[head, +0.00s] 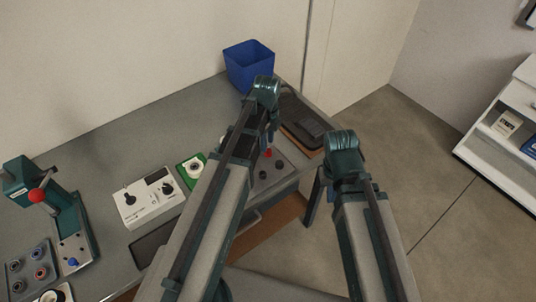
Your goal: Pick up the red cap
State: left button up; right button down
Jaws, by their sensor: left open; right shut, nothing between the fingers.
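A small red cap (267,153) is on a grey tray (288,177) on the bench, near dark round caps (279,162). My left arm reaches across the bench, and my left gripper (264,132) points down just behind the red cap in the picture. It is open, and its fingers are partly hidden by my arm. I cannot tell whether it touches anything. My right gripper (368,186) is mostly hidden by my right arm, off to the right of the bench. It is shut and empty.
A blue bin (249,66) stands at the back. A dark flat device (304,128) lies right of my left gripper. A white control box (149,198), a green-based part (190,169) and a teal press with a red knob (37,196) are left. A tray of rings (29,272) is lower left.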

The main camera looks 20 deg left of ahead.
aim_at(268, 150)
pick_arm(q)
notch_tip(268, 150, down, 4)
jog(key=b, duration=0.3)
jog(key=shift+d, duration=0.15)
jog(key=shift+r, duration=0.1)
grip_shut()
